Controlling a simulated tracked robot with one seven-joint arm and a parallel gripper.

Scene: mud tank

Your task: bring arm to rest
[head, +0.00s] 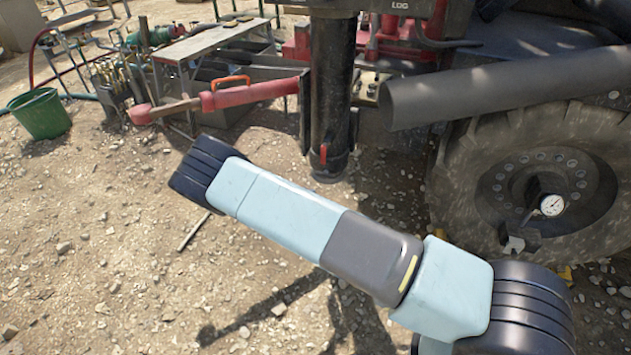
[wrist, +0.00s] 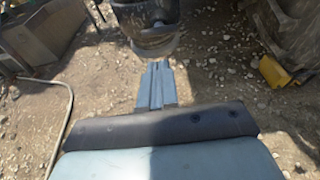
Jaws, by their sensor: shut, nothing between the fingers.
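My gripper (wrist: 158,66) shows in the wrist view with its two grey fingers together and nothing between them. Its tips point at the base of a dark upright pipe (wrist: 150,18), over gravelly ground. I cannot tell whether they touch it. In the head view my light blue and grey arm stretches from the lower right to a dark joint left of the middle. The gripper itself does not show in that view.
A dark upright pipe (head: 333,95) with a red handle stands behind my arm. A large muddy wheel (head: 530,175) with a gauge (head: 551,205) is at right. A grey bench (head: 210,40), red cylinder (head: 250,93) and green bucket (head: 40,114) stand at left. Gravel at lower left is mostly clear.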

